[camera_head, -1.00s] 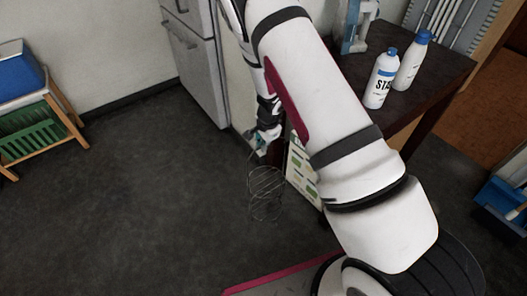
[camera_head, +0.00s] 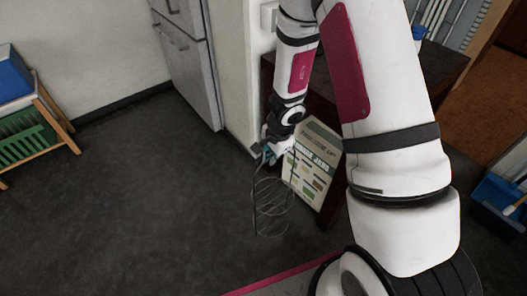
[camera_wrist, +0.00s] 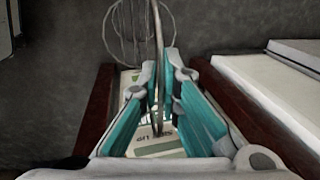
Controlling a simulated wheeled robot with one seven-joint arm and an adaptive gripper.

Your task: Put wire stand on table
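The wire stand (camera_head: 258,208) is a thin grey wire frame with rings. It hangs below my gripper (camera_head: 269,152), in the air over the dark floor. In the wrist view, the teal fingers of my gripper (camera_wrist: 163,72) are closed around a wire of the wire stand (camera_wrist: 158,35), whose rings extend beyond the fingertips. The dark wooden table (camera_head: 444,66) is at the upper right in the head view, mostly hidden behind my arm. My gripper is left of the table and below its top.
A printed poster (camera_head: 312,165) stands beside the table's legs, just right of my gripper. A grey cabinet (camera_head: 188,65) is at the back. A wooden rack (camera_head: 58,120) with blue and green bins is at left. A blue container (camera_head: 497,196) is at right. Floor at left is clear.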

